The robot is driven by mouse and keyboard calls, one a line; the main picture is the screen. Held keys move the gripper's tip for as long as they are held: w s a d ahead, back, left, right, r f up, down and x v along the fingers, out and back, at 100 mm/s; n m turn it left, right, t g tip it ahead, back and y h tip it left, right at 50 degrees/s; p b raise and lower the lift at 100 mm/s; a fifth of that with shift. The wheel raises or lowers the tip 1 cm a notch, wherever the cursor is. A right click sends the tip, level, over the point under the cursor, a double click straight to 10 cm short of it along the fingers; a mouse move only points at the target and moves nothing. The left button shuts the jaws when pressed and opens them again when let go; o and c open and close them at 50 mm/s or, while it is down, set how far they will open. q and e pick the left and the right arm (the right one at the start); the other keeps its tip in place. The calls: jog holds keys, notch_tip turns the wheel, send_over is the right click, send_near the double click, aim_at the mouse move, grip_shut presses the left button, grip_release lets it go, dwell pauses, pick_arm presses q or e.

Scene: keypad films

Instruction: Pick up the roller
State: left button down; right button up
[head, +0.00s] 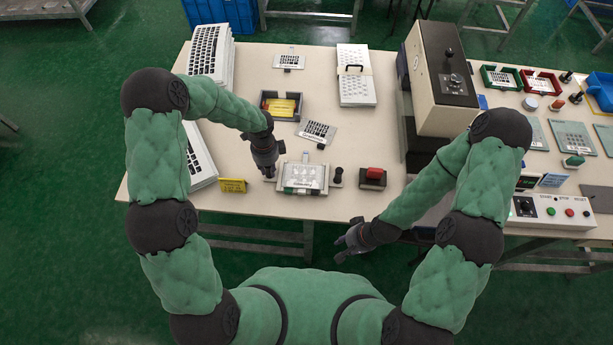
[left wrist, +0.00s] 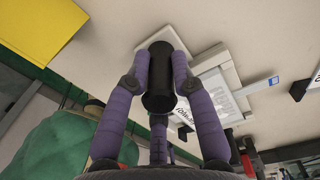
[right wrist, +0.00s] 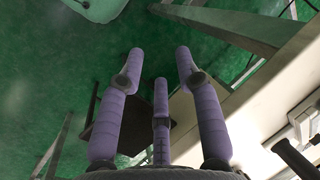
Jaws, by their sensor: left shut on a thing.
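The roller, seen as a black cylinder (left wrist: 158,82), stands between the purple fingers of my left gripper in the left wrist view. My left gripper (head: 269,174) is shut on it, just left of the grey-framed fixture (head: 302,178). In the head view the gripper hides most of the roller. A pale plate (left wrist: 190,48) lies behind the roller's far end; I cannot tell whether they touch. My right gripper (head: 350,243) is open and empty, off the table's front edge; its spread fingers show over green floor in the right wrist view (right wrist: 158,80).
A yellow sign (head: 232,185) stands left of the left gripper. A black-handled tool (head: 337,175) and a red block on a dark base (head: 373,176) are right of the fixture. A grey bin (head: 281,105) stands behind. A large machine (head: 440,80) and control box (head: 550,211) are on the right.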

jog(key=o, duration=0.3)
jog(key=w+a+r+n+g, duration=0.2)
jog(key=a+r+n, duration=0.2)
jog(key=r+n, duration=0.4)
jog(key=w+d+r+n, duration=0.1)
jog(key=w+n, duration=0.1)
jog(key=w, duration=0.1)
jog(key=w+d+r+n+h, duration=0.1)
jog(key=w+d+r+n, duration=0.1)
jog(key=w, duration=0.2)
jog(key=w+d+r+n, duration=0.1)
jog(key=w+r+n, duration=0.1)
jog(key=w+n, duration=0.1)
jog(key=shift+w+d+h, duration=0.2)
jog(key=shift+w+h, duration=0.1)
jog(key=w+d+r+n+t+h, duration=0.2)
jog(key=w+d+r+n, duration=0.3)
jog(key=w+d+r, duration=0.35)
send_over(376, 169)
jog(key=f, duration=0.4)
jog(key=shift+s+d+f, duration=0.15)
jog(key=shift+s+f, duration=0.1)
jog(key=shift+f, duration=0.05)
jog(key=shift+w+f, duration=0.2)
jog(key=shift+f, duration=1.25)
jog(key=shift+w+f, duration=0.2)
jog(key=shift+f, duration=1.2)
